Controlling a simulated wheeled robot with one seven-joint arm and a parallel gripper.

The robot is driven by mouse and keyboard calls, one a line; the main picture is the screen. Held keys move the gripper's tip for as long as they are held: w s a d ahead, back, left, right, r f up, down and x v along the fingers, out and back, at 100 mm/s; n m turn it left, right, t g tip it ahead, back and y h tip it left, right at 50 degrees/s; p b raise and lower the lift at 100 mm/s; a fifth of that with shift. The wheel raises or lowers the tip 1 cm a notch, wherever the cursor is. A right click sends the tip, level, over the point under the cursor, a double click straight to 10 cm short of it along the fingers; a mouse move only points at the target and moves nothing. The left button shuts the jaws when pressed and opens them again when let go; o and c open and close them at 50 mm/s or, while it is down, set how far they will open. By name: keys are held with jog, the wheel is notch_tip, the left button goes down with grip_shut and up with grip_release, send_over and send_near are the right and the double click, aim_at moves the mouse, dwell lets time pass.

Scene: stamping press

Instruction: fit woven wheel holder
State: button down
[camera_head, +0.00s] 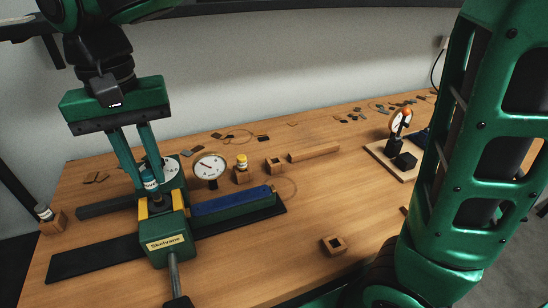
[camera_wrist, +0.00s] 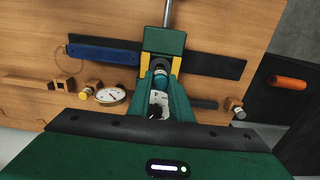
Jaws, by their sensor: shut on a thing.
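My gripper (camera_head: 150,180) points down over a green vise (camera_head: 172,238) labelled "Skelvane" with yellow jaws. It is shut on a small cylindrical holder with a teal band (camera_head: 150,184), which sits at or just above the gap between the yellow jaws. In the wrist view, the holder (camera_wrist: 160,77) is between the fingers, in line with the vise (camera_wrist: 164,42). I cannot tell whether its lower end touches the vise, and its wheel face is hidden. A yellow-capped holder (camera_head: 241,162) and a white-topped holder (camera_head: 44,212) stand in wooden blocks.
A white dial gauge (camera_head: 209,167) stands behind the vise; another dial (camera_head: 170,169) is partly hidden by my fingers. A blue bar (camera_head: 232,201) lies right of the vise. The front-right table is mostly clear.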

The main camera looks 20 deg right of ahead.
aim_at(152, 185)
jog(key=shift+f, duration=1.9)
dwell(0.5)
jog(key=c, duration=1.5)
grip_release()
notch_tip(152, 185, up, 11)
jog(key=shift+w+f, duration=0.1)
jog(key=shift+f, duration=0.05)
